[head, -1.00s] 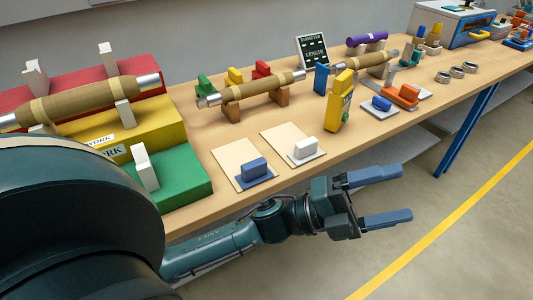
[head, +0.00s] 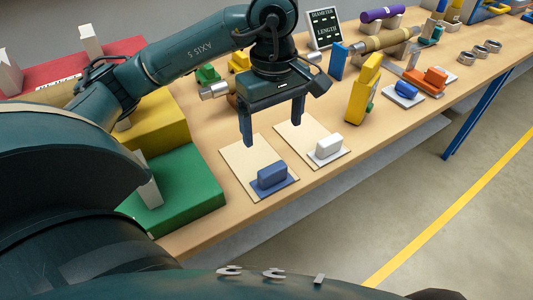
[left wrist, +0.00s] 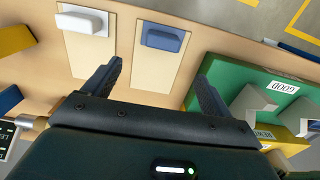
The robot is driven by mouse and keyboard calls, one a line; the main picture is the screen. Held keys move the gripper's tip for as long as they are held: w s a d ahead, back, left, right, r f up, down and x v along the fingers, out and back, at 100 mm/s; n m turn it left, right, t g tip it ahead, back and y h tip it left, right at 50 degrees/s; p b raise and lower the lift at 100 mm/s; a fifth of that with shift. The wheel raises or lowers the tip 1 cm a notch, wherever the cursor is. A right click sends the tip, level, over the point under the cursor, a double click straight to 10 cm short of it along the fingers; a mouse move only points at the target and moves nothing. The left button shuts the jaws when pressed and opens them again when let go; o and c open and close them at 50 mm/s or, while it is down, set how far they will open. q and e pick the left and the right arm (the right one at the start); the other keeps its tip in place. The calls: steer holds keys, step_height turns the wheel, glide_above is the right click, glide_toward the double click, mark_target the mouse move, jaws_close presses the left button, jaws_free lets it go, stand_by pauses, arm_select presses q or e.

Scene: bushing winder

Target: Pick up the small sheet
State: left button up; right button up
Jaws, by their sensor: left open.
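Two thin beige sheets lie side by side on the table. One sheet (head: 243,158) has a blue block (head: 271,175) on its front end. The other sheet (head: 296,130) has a white block (head: 328,146) on its front end. I cannot tell surely which is the small one. My left gripper (head: 272,134) is open and empty, fingers pointing down above the back of the sheets. In the left wrist view the open fingers (left wrist: 160,72) frame the blue-block sheet (left wrist: 155,82); the white-block sheet (left wrist: 82,55) is left of them. My right gripper is out of view.
A green block (head: 190,195) with a white upright stands left of the sheets, with a yellow one (head: 165,128) behind. A yellow upright device (head: 362,92) stands to the right. A wooden roller with metal ends is partly hidden behind my arm.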

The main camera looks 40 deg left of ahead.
mark_target(273, 169)
arm_select(q)
step_height(273, 169, down, 8)
steer(key=shift+s+r+p, duration=0.15)
steer(key=shift+r+p, duration=0.05)
steer(key=shift+p, duration=0.1)
steer(key=shift+s+d+f+p, duration=0.1)
steer(key=shift+d+f+p, duration=0.1)
steer(key=shift+f, duration=0.65)
steer(key=shift+s+d+f+p, duration=0.1)
steer(key=shift+f+p, duration=0.1)
steer(key=shift+f, duration=0.7)
steer(key=shift+s+d+f+p, duration=0.1)
steer(key=shift+d+f+p, duration=0.1)
steer(key=shift+f, duration=0.65)
steer(key=shift+c, duration=0.6)
steer(key=c, duration=1)
